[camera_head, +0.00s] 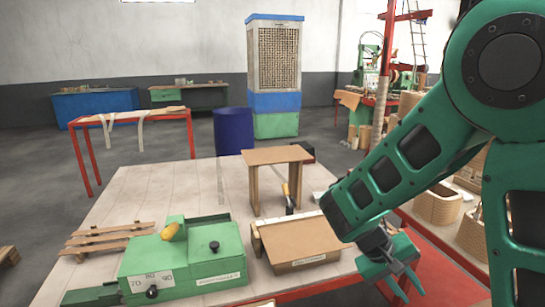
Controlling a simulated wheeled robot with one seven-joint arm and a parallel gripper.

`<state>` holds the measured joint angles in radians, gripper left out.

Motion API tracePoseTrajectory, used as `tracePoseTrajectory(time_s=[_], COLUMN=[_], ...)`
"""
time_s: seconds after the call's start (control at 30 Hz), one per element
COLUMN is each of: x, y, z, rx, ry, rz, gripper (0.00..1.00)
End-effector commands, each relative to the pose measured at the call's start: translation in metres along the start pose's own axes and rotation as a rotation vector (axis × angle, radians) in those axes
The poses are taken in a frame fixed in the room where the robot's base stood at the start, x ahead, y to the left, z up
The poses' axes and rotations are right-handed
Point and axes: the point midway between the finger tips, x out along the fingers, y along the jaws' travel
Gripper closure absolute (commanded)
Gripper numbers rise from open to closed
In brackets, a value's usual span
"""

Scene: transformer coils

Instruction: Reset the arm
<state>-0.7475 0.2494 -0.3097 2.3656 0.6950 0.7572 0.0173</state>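My green arm comes in from the right side of the camera_head view. My gripper (398,277) points down at the front right edge of the pale worktable (168,180). Its two green fingers look spread apart, with nothing visible between them. It is just right of a brown box with a sloped lid and a label (300,244), and I cannot tell whether they touch.
A green machine with a yellow knob (184,252) and a wooden slat rack (108,240) are on the table. A small brown stand (278,157) is behind the box. A blue barrel (233,130) stands beyond. Wound coils (437,205) sit at right.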

Motion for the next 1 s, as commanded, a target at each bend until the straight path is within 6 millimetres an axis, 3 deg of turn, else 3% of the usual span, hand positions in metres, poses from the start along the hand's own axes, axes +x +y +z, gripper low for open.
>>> tracePoseTrajectory(time_s=[0.1,0.5,0.8,1.0], x=[0.009,0.015,0.005,-0.002], y=[0.027,0.087,0.111,0.115], z=[0.021,0.101,0.162,0.186], rx=[0.076,0.296,0.45,0.509], ry=[-0.061,-0.161,-0.154,-0.138], rz=[-0.108,-0.421,-0.592,-0.647], gripper=[0.76,0.76,0.76,0.76])
